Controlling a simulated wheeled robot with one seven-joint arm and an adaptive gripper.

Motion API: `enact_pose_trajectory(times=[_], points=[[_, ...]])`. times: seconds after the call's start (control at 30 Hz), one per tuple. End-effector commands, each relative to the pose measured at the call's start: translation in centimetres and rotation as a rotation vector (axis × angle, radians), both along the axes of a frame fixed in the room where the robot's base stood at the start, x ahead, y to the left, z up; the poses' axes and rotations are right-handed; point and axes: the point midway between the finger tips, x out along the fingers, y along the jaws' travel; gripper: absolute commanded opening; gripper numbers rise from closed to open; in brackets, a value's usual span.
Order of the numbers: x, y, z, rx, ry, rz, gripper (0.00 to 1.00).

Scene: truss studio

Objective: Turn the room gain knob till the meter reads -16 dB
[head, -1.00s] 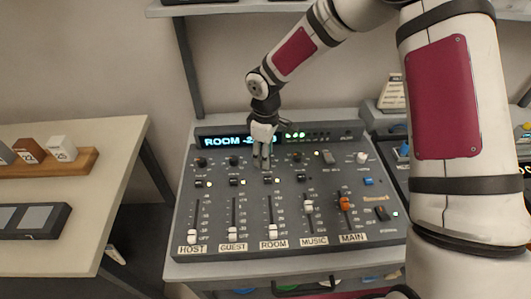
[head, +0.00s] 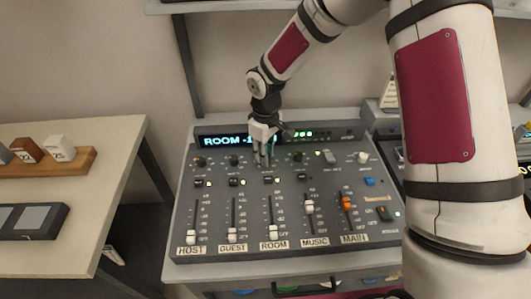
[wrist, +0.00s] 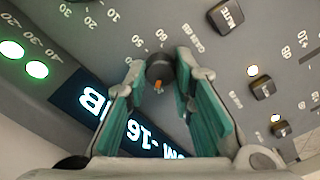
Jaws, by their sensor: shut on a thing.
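The room gain knob (wrist: 160,66) is dark and round with an orange pointer mark, between my fingertips in the wrist view. My gripper (wrist: 160,74) is shut on it, one teal-padded finger on each side. In the head view my gripper (head: 263,160) reaches down onto the ROOM column and hides the knob. The meter display (wrist: 130,125) appears upside down in the wrist view and reads -16 dB, its first word partly hidden by a finger. In the head view the display (head: 225,141) shows ROOM -1, the rest covered by my gripper.
The mixing console (head: 185,215) has HOST, GUEST, ROOM, MUSIC and MAIN faders. A dark MUTE button (wrist: 226,16) sits near the knob. Green meter lights (head: 303,134) glow beside the display. A side table (head: 85,240) stands at left with a gap between.

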Motion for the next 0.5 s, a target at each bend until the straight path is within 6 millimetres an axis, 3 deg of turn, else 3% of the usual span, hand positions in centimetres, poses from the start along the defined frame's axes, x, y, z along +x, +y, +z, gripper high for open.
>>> enact_pose_trajectory(times=[0.33, 0.37, 0.4, 0.43, 0.5], points=[[-0.03, -0.08, -0.02, 0.000, 0.001, -0.038, 0.00], [-0.03, -0.08, -0.03, 0.000, 0.001, -0.038, 0.27], [-0.02, -0.09, -0.02, 0.000, 0.001, -0.038, 0.36], [-0.03, -0.08, -0.02, 0.000, 0.001, -0.038, 0.43], [-0.02, -0.07, -0.02, 0.000, 0.001, -0.037, 0.43]])
